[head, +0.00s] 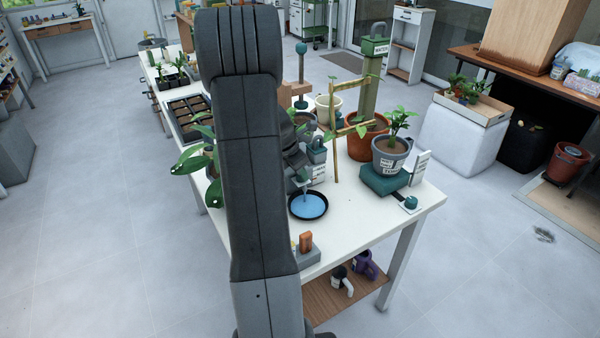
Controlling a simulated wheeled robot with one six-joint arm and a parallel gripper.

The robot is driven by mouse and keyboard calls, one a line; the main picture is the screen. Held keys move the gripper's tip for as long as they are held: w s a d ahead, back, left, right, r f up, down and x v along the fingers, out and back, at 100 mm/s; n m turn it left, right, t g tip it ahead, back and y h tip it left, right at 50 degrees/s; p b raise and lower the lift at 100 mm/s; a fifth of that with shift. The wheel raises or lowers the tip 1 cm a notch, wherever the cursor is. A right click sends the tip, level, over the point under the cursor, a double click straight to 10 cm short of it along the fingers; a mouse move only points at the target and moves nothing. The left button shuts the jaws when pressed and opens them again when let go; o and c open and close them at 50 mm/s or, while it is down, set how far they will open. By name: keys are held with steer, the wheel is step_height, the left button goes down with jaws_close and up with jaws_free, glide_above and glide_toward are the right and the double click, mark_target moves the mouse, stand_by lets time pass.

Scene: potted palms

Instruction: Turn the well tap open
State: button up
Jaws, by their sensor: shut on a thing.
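My gripper (297,161) is at the middle of the white table, partly hidden behind my own arm. It is shut on what looks like the well tap, a small teal-grey part (303,175) just above a black dish of blue water (308,205). The contact is too small to see clearly, and I cannot tell whether the tap is turned. A teal box with a handle (317,150) stands just right of the gripper, above a white labelled panel (319,172).
A grey potted plant (389,157) stands on a teal block (385,181) to the right. A wooden trellis (337,145) and a terracotta pot (362,142) stand behind. A grey block with an orange piece (305,247) is at the front edge. Mugs (364,265) sit on the lower shelf.

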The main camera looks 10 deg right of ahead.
steer(key=m+g+p, duration=0.1)
steer(key=m, duration=0.2)
steer(key=m+g, duration=0.1)
steer(key=m, duration=0.2)
steer(key=shift+w+a+r+h+p, duration=0.1)
steer(key=shift+w+h+p, duration=0.1)
steer(key=shift+h+p, duration=0.15)
steer(key=m+g+p, duration=0.1)
steer(key=m+g, duration=0.1)
steer(key=m, duration=0.3)
steer(key=shift+w+m+p, duration=0.1)
steer(key=shift+m+p, duration=0.25)
steer(key=shift+m, duration=0.05)
steer(key=shift+g, duration=0.3)
steer(key=o, duration=1)
steer(key=d+b+v, duration=0.1)
steer(key=v, duration=1.2)
steer(key=shift+a+r, duration=0.15)
steer(key=shift+r, duration=0.3)
steer(key=shift+f, duration=0.1)
